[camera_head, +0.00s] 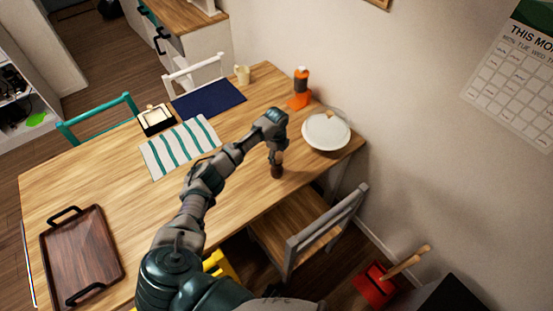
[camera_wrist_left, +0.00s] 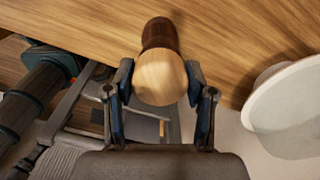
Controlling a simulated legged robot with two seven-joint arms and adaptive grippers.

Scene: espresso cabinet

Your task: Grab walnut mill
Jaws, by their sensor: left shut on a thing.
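The walnut mill (camera_head: 277,171) stands on the wooden table near its front right edge, a dark brown body with a paler top. My left gripper (camera_head: 276,156) reaches down over it from above and is shut on its upper part. In the left wrist view the mill's light round top (camera_wrist_left: 160,80) sits between the two fingers of the left gripper (camera_wrist_left: 160,88), with the dark body beyond it. The mill's base appears to touch the table; a small gap cannot be ruled out. My right gripper is not in view.
A white bowl or plate (camera_head: 326,132) lies just right of the mill. An orange and black device (camera_head: 301,88) stands behind. A striped mat (camera_head: 180,147) lies left, and a brown tray (camera_head: 82,255) is at the near left. A chair (camera_head: 318,234) stands at the front edge.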

